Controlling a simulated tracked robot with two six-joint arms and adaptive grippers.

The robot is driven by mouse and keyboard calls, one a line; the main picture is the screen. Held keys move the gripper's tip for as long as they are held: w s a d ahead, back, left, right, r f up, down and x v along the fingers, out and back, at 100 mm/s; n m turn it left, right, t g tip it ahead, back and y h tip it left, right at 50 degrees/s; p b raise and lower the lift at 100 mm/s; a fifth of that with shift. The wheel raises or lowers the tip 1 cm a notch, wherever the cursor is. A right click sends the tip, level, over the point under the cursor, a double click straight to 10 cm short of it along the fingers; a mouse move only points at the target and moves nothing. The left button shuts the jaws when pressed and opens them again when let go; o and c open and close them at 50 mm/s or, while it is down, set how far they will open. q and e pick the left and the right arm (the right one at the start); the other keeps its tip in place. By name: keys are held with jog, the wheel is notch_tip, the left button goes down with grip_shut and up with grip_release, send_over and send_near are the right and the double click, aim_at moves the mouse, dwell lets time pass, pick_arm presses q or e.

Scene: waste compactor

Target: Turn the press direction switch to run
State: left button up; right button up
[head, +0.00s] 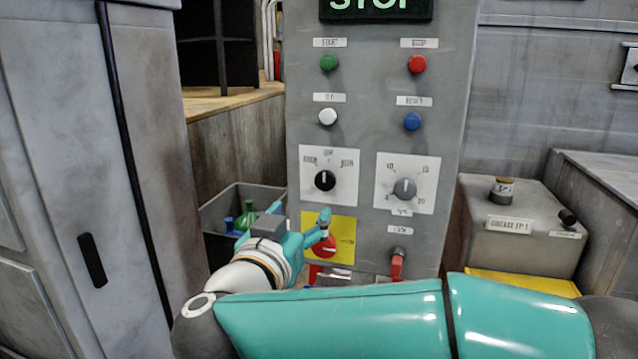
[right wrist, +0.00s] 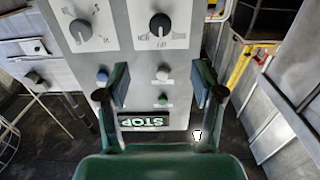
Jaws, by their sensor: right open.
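The switch, a black rotary knob (head: 325,180) on a white plate, is on the grey control panel in the head view. Its white pointer mark stands upright, toward the top label; small labels sit at left, top and right, too small to read surely. The black knob also shows in the right wrist view (right wrist: 160,25), where the panel appears upside down. My right gripper (head: 322,222) is below the knob in the head view, in front of the yellow plate. In the right wrist view its fingers (right wrist: 163,85) are apart with nothing between them. My left gripper is not in view.
A grey dial (head: 404,188) is right of the knob. A red button (head: 324,246) on the yellow plate is partly hidden by my gripper. Green, red, white and blue buttons sit above. A red-handled switch (head: 397,265) is below. A grey bin (head: 222,207) stands left.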

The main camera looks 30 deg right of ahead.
aim_at(324, 181)
jog(key=p+x, duration=0.2)
jog(key=x, duration=1.1)
jog(key=shift+w+d, duration=0.2)
jog(key=shift+w, duration=0.05)
